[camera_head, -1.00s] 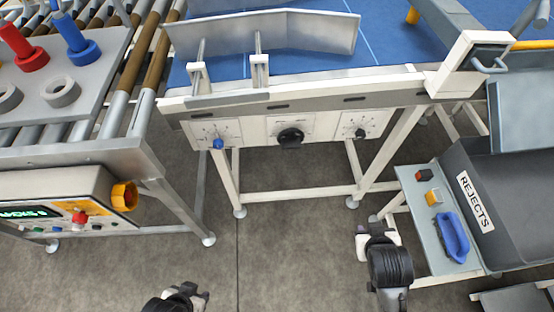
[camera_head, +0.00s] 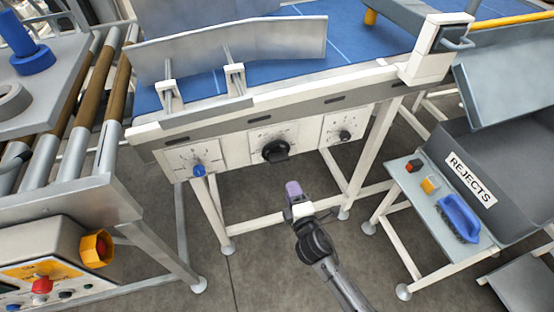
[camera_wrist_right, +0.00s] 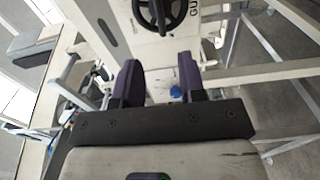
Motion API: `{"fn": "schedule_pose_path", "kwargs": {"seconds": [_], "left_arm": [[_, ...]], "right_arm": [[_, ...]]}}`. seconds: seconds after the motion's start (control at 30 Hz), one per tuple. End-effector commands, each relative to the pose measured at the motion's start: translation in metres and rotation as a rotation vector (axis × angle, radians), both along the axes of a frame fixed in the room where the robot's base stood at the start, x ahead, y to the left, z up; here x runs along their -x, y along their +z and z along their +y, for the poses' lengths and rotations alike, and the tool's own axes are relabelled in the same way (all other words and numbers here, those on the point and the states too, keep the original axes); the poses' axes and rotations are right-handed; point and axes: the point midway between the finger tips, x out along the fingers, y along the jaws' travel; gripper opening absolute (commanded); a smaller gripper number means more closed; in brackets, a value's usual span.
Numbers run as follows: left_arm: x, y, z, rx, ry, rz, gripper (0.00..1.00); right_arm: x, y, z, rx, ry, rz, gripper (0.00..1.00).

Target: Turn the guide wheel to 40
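The guide wheel is the black handwheel (camera_head: 275,150) on the middle panel of the conveyor's white front rail. In the right wrist view the black wheel (camera_wrist_right: 158,12) is cut by the top edge, with the letters "GU" beside it. Its dial numbers are too small to read. My right gripper (camera_head: 294,191) is below the wheel in the head view, pointing up toward it and apart from it. In the right wrist view its two purple fingers (camera_wrist_right: 160,78) stand apart with nothing held between them. My left gripper is not in view.
A blue knob (camera_head: 198,170) is left of the wheel and a small black knob (camera_head: 345,135) right of it. Table legs stand below. A side shelf (camera_head: 412,190) with a blue brush (camera_head: 458,217) is at right, by the rejects bin (camera_head: 500,165). Floor between is clear.

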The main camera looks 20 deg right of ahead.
Motion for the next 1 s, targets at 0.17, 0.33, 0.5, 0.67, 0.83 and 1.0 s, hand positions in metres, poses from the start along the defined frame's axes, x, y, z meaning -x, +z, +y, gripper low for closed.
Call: {"fn": "schedule_pose_path", "kwargs": {"seconds": [0.17,0.33,0.5,0.67,0.83,1.0], "left_arm": [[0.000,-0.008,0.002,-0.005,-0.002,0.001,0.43],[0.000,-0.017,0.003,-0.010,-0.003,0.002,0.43],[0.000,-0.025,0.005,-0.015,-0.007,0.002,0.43],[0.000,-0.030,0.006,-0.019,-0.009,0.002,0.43],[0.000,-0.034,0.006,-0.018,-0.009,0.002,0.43],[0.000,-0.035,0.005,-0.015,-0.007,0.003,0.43]], "right_arm": [[-0.028,-0.001,-0.002,0.001,-0.002,-0.002,0.37],[-0.061,-0.002,-0.003,0.000,-0.003,-0.001,0.37],[-0.090,-0.002,-0.005,-0.002,-0.003,0.001,0.37],[-0.111,-0.002,-0.006,-0.002,-0.003,0.002,0.37],[-0.124,-0.001,-0.006,-0.002,-0.003,0.001,0.37],[-0.130,-0.001,-0.006,-0.003,-0.002,0.003,0.37]]}}
